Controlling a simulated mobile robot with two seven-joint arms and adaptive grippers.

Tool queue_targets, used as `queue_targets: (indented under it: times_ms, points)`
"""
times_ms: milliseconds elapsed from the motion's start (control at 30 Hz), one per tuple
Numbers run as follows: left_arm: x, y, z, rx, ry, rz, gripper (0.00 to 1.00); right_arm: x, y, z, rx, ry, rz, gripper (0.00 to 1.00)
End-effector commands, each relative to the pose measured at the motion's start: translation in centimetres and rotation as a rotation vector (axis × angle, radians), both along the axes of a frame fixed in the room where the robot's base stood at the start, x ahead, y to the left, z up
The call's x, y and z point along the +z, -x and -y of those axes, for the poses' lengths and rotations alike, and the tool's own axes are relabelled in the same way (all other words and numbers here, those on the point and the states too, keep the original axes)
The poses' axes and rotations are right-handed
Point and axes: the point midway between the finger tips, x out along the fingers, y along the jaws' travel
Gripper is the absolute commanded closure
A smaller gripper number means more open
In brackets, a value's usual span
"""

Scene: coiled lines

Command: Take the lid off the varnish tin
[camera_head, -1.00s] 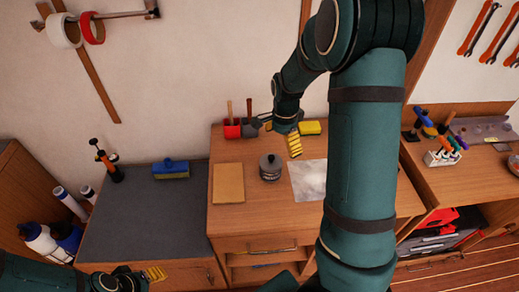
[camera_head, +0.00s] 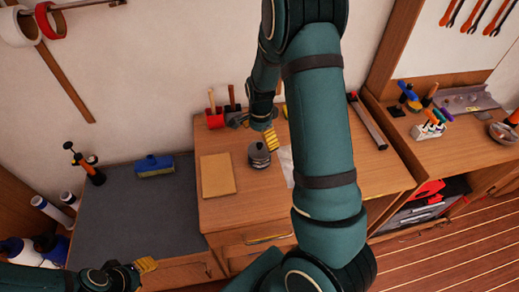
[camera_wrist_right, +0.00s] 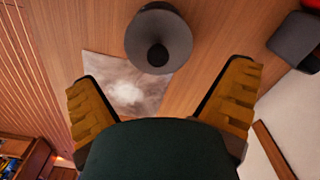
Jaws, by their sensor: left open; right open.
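The varnish tin (camera_head: 259,158) is a small grey round tin on the wooden cabinet top, with its lid (camera_head: 258,147) on. In the right wrist view the dark round lid (camera_wrist_right: 140,40) with a central knob (camera_wrist_right: 157,55) shows from above. My right gripper (camera_head: 271,138) is open, with its yellow fingers just behind and right of the tin in the head view. In the wrist view the tin lies beyond the open fingertips (camera_wrist_right: 160,85), with nothing between them. My left gripper (camera_head: 146,264) is open and empty at the lower left, near the grey counter's front.
A tan board (camera_head: 217,174) lies left of the tin, and a pale sheet (camera_head: 286,166) lies to its right, partly hidden by my right arm.

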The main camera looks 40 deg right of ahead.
Motion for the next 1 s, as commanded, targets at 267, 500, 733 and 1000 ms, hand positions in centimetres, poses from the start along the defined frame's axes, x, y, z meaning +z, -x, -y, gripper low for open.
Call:
queue_targets:
  times_ms: [267, 500, 733, 1000]
  points:
    - [-0.2, 0.0, 0.0, 0.000, 0.000, 0.000, 0.53, -3.9, 0.2, -0.4, -0.002, 0.000, -0.005, 0.00]
    - [-0.2, 0.0, 0.0, 0.000, 0.000, 0.000, 0.53, -4.9, 0.1, -0.5, 0.000, 0.000, -0.001, 0.00]
    - [-0.2, 0.0, 0.0, 0.000, 0.000, 0.000, 0.53, -4.8, 0.1, -0.4, 0.000, 0.000, -0.001, 0.35]
    - [-0.2, 0.0, 0.0, 0.000, 0.000, 0.000, 0.53, -4.9, 0.1, -0.4, 0.000, 0.000, -0.001, 0.48]
